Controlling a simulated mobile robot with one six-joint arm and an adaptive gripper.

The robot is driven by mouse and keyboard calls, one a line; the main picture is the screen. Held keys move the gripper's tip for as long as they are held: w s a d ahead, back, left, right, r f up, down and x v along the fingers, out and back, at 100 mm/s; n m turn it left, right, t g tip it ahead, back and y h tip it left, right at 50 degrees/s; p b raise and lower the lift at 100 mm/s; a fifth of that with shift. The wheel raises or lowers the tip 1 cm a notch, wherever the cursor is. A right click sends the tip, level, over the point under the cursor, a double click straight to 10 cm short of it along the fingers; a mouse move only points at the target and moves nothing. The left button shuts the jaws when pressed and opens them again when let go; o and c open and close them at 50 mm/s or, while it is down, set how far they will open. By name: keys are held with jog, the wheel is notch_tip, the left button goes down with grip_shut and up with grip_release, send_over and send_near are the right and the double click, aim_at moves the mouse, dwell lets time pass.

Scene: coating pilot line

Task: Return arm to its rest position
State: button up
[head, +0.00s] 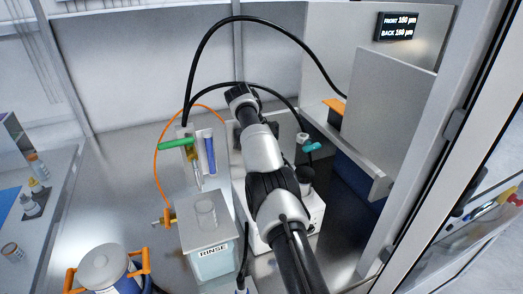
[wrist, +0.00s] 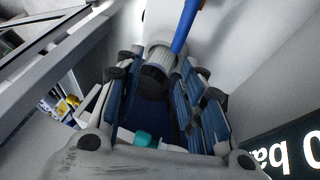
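My arm runs up the middle of the head view from the bottom edge, its far end (head: 242,98) dark and raised over the bench. The fingers cannot be made out there. In the wrist view my gripper (wrist: 158,85) has its two blue-padded fingers spread apart. A grey ribbed cylinder (wrist: 155,75) with a blue rod (wrist: 186,25) shows between and beyond the fingertips. I see no clear contact with it. A teal part (wrist: 145,140) shows low between the fingers.
Black hoses (head: 270,22) arch overhead. Partition walls (head: 390,110) close the right side.

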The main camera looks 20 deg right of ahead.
jog(key=shift+r, duration=0.1)
jog(key=s+a+r+n+t+y+b, duration=0.1)
jog(key=s+a+r+n+b, duration=0.15)
jog(key=r, duration=0.35)
jog(key=s+a+r+n+t+b, duration=0.1)
jog(key=a+r+n+t, duration=0.15)
jog(key=r, duration=0.25)
jog(key=s+a+r+n+y+b, duration=0.1)
jog(key=s+a+r+n, duration=0.15)
jog(key=s, duration=0.25)
jog(key=s+a+r+n+b, duration=0.1)
jog(key=s+a+n+b, duration=0.15)
jog(key=s, duration=0.35)
jog(key=s+a+f+n+t+y+b, duration=0.1)
jog(key=s+f, duration=0.3)
jog(key=s, duration=0.4)
jog(key=s+a+f+n+t+b, duration=0.1)
jog(key=s+a+f+n, duration=0.3)
jog(key=s, duration=0.4)
jog(key=s+a+f+n+t+y+b, duration=0.1)
jog(key=s+a+f+n+t, duration=0.1)
jog(key=s+f, duration=0.3)
jog(key=s+a, duration=0.1)
jog(key=s, duration=0.3)
jog(key=shift+f+n+y+b, duration=0.3)
jog(key=shift+f+b, duration=0.05)
jog(key=shift+a, duration=0.1)
